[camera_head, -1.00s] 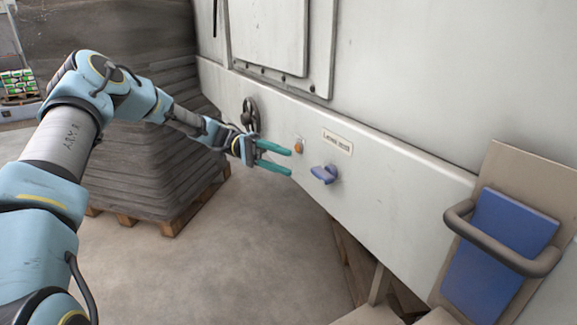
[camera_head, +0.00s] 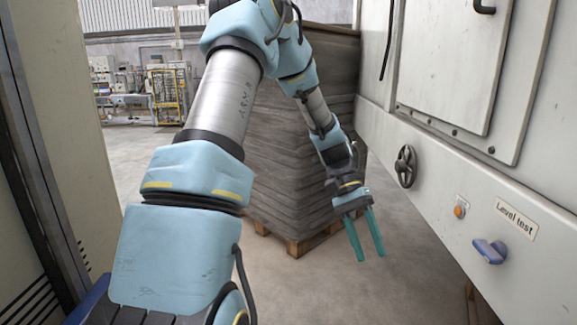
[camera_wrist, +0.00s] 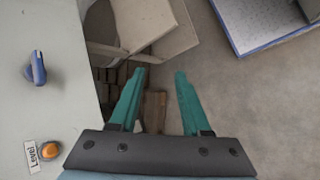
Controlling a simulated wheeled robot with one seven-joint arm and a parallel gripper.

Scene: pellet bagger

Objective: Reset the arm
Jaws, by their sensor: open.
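My gripper (camera_head: 371,256) hangs in free air to the left of the white machine panel, its two teal fingers apart and pointing down. It is empty. In the wrist view the gripper (camera_wrist: 156,80) shows open fingers over the floor and a wooden pallet edge. The blue knob (camera_head: 490,251) on the panel is to the right of the gripper, apart from it; it also shows in the wrist view (camera_wrist: 36,68). An orange button (camera_head: 459,211) sits beside the "Level test" label (camera_head: 516,219).
A black handwheel (camera_head: 405,166) sticks out from the panel near my forearm. A stack of grey sacks (camera_head: 285,170) on a wooden pallet (camera_head: 298,243) stands behind the arm. A beige upright (camera_head: 50,110) is close on the left.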

